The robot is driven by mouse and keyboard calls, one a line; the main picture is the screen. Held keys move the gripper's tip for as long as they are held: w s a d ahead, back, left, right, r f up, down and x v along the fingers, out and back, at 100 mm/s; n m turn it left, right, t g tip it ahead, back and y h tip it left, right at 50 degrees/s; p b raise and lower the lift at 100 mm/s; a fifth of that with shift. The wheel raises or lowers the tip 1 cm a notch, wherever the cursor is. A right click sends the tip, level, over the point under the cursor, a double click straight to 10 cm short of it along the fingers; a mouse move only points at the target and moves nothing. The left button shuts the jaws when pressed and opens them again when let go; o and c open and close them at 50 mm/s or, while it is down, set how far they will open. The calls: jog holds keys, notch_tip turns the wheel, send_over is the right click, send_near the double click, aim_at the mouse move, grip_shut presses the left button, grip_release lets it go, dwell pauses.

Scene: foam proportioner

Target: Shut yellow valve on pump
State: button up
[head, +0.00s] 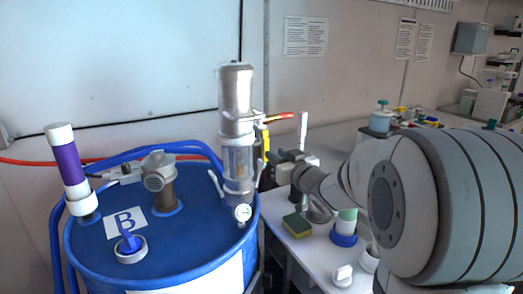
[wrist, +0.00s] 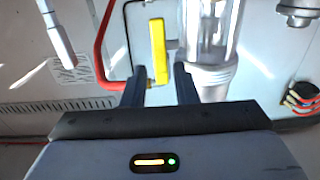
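The yellow valve handle (wrist: 158,50) stands upright in the wrist view, beside the clear cylinder of the pump. In the head view the yellow valve (head: 265,140) shows as a thin strip right of the silver pump (head: 236,95), which stands on the blue drum. My gripper (wrist: 159,76) is open, with one finger on each side of the handle's lower end. Gaps show between the handle and both fingers. In the head view my gripper (head: 276,165) is just right of the pump, partly hidden by my wrist. Whether a finger touches the handle cannot be told.
The blue drum (head: 190,262) carries a purple-and-white tube (head: 67,165) and blue hoses. A red hose (wrist: 103,50) runs left of the handle. A white table (head: 310,255) on the right holds a green-yellow sponge (head: 297,225) and small containers below my arm.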

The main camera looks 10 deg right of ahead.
aim_at(266, 148)
jog(key=x, duration=0.7)
jog(key=shift+f, duration=0.1)
jog(key=shift+c, duration=0.4)
grip_shut()
jog(key=shift+a, duration=0.1)
